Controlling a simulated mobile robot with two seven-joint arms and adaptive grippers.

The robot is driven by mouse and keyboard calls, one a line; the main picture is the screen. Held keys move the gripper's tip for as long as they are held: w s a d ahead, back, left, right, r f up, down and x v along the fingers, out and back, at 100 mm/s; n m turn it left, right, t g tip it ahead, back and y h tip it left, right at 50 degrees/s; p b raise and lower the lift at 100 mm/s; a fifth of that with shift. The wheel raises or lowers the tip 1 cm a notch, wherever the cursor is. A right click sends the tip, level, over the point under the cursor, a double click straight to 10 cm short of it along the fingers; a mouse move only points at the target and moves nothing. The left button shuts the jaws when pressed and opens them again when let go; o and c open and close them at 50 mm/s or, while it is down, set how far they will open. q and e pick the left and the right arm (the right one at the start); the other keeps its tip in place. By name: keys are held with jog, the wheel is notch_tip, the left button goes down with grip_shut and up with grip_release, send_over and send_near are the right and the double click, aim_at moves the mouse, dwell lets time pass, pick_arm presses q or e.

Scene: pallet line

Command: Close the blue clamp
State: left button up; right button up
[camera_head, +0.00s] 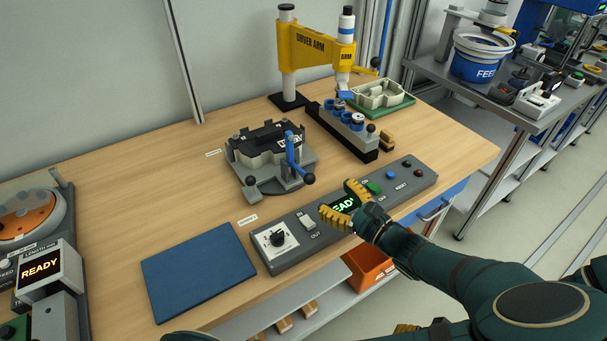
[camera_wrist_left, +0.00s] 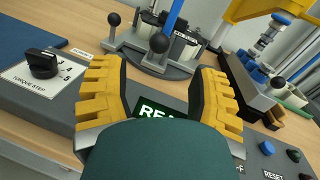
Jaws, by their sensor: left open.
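The blue clamp (camera_head: 292,155) is a blue lever with a dark ball knob on a grey fixture (camera_head: 262,188). The fixture holds a dark and pale part (camera_head: 258,140). The lever rises steeply beside the part; I cannot tell whether it presses on it. In the left wrist view the clamp (camera_wrist_left: 174,14) is at the top centre, beyond my fingertips. My left gripper (camera_head: 343,200) is open and empty over the control panel, nearer than the clamp and apart from it. Its yellow fingers (camera_wrist_left: 162,92) are spread. Yellow fingers of my right gripper (camera_head: 406,328) barely show at the bottom edge.
The control panel (camera_head: 408,182), with a lit display, knob and buttons, lies along the bench front. A blue mat (camera_head: 198,272) is at left. A grey block with blue-topped pieces (camera_head: 345,130) and a yellow driver arm (camera_head: 312,50) stand behind. Bare wood lies left of the fixture.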

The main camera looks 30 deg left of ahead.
aim_at(304, 175)
pick_arm(q)
jog(key=b+x, duration=0.2)
jog(key=x, duration=0.8)
jog(key=shift+w+a, duration=0.1)
jog(key=shift+a, duration=0.2)
grip_shut()
jog(key=shift+f, duration=0.1)
